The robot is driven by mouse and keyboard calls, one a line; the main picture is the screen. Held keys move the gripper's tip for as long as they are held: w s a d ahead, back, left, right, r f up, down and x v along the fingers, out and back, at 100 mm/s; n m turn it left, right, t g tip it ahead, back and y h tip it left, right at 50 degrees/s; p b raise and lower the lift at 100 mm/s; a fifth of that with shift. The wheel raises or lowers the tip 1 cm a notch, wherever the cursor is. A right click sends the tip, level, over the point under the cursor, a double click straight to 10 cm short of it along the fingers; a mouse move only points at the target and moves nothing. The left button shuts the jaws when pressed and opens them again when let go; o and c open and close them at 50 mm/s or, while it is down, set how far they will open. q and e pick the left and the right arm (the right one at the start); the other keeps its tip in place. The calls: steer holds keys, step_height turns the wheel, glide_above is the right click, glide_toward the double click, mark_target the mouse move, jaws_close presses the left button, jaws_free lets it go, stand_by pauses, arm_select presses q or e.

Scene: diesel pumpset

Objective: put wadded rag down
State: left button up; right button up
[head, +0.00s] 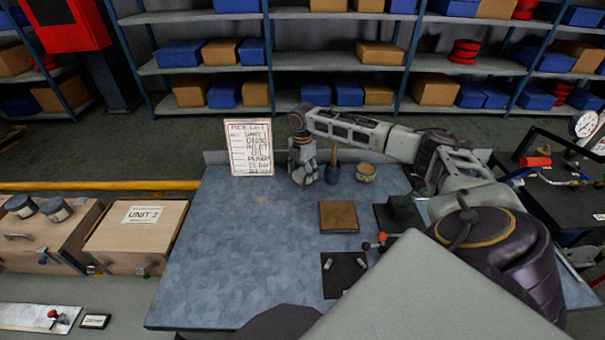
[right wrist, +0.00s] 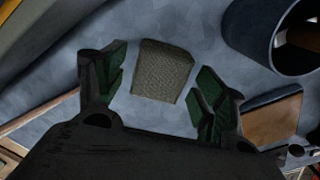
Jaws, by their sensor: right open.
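An olive-grey block with a woven texture, which looks like the wadded rag (right wrist: 162,72), lies on the blue-grey bench top in the right wrist view. My right gripper (head: 304,180) is at the back of the bench in the head view, pointing down. In the right wrist view its two green-padded fingers (right wrist: 158,98) are spread apart, one on each side of the rag's near end, with visible gaps between them and it. In the head view the rag is hidden by the gripper. My left gripper does not show.
A dark cup (head: 332,173) with a wooden-handled tool stands just right of the gripper, and a tan pot (head: 366,173) beyond it. A list board (head: 250,148) stands at left. A brown pad (head: 338,217) lies in front. The bench's left half is clear.

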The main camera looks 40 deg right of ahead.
mark_target(302, 173)
step_height(302, 173, up, 12)
steer(key=shift+f, duration=0.25)
stand_by(0.3)
stand_by(0.8)
